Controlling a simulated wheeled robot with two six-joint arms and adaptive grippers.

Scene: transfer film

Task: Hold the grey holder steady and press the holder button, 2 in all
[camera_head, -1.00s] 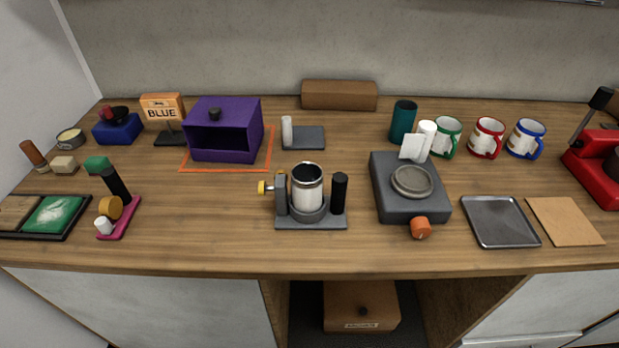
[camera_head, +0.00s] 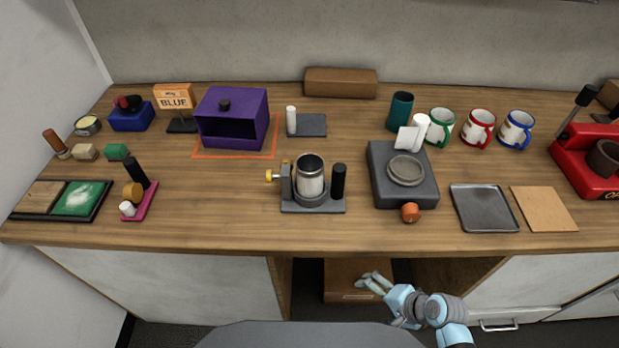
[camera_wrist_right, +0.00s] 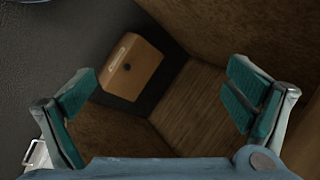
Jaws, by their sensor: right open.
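The grey holder (camera_head: 298,204) stands on the middle of the table. A steel cup (camera_head: 310,176) sits upright in its ring. A black upright handle (camera_head: 338,182) is on the holder's right. A yellow button (camera_head: 271,176) sticks out from the grey post on its left. My right gripper (camera_head: 371,281) is below the table's front edge, in front of the open cabinet space, apart from the holder. In the right wrist view its teal-padded fingers (camera_wrist_right: 165,100) are wide apart with nothing between them. My left gripper is not in view.
A grey scale-like device (camera_head: 380,193) with an orange knob stands right of the holder. A purple box (camera_head: 232,142) is behind left. A brown box (camera_head: 340,285) lies in the space below the table; it also shows in the right wrist view (camera_wrist_right: 132,68). Table in front of the holder is clear.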

